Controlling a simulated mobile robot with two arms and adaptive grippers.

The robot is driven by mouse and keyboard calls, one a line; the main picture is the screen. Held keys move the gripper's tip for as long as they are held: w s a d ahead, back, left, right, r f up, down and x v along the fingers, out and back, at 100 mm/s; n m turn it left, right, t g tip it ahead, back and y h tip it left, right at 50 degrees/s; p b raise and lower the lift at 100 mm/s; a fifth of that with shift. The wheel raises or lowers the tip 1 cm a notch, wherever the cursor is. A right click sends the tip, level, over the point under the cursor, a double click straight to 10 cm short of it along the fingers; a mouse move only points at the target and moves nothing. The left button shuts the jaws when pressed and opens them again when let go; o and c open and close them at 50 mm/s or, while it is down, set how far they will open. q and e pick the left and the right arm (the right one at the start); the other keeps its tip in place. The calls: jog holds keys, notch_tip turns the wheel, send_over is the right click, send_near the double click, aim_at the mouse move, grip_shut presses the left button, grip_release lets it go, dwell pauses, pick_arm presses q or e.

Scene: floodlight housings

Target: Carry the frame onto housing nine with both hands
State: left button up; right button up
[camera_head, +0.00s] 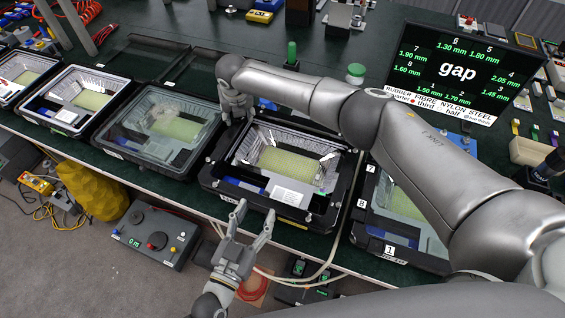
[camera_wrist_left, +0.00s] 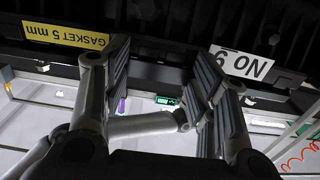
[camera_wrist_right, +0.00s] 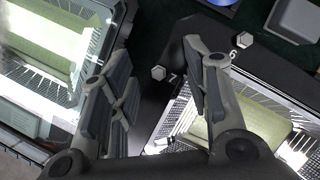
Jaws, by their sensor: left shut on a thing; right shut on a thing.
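The black frame (camera_head: 218,174) lies over housing nine (camera_head: 290,160), the middle unit with a pale green panel inside. I cannot tell whether the two touch. My left gripper (camera_head: 254,210) is at the near edge, shut on the frame, its fingers spread around the part it holds. The left wrist view shows an upside-down "NO 9" plate (camera_wrist_left: 240,64) and a yellow "GASKET 5 mm" label (camera_wrist_left: 66,35). My right gripper (camera_head: 238,118) is shut on the frame at the far left corner. Marks 7 and 6 show there in the right wrist view. My right arm hides part of the far side.
A glass-topped housing (camera_head: 160,125) stands close on the left. Another housing (camera_head: 400,215) marked 7, 8 and 1 stands close on the right, partly behind my arm. A gap screen (camera_head: 460,70) stands at the back right. A grey control box (camera_head: 155,237) is on the floor.

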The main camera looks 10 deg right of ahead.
pick_arm(q)
jog(key=shift+w+a+f, duration=0.1)
jog(key=shift+w+a, duration=0.05)
jog(key=shift+w, duration=0.05)
pick_arm(e)
jog(key=shift+d+f, duration=0.15)
jog(key=shift+f, duration=0.25)
pick_arm(q)
jog(key=o, duration=1)
pick_arm(e)
jog(key=o, duration=1)
pick_arm(q)
jog(key=o, duration=0.4)
jog(key=shift+s, duration=0.1)
pick_arm(e)
jog(key=o, duration=0.4)
pick_arm(q)
jog(key=shift+f, duration=0.1)
pick_arm(e)
jog(key=shift+o, duration=0.2)
jog(key=shift+r, duration=0.1)
pick_arm(q)
jog(key=shift+s, duration=0.1)
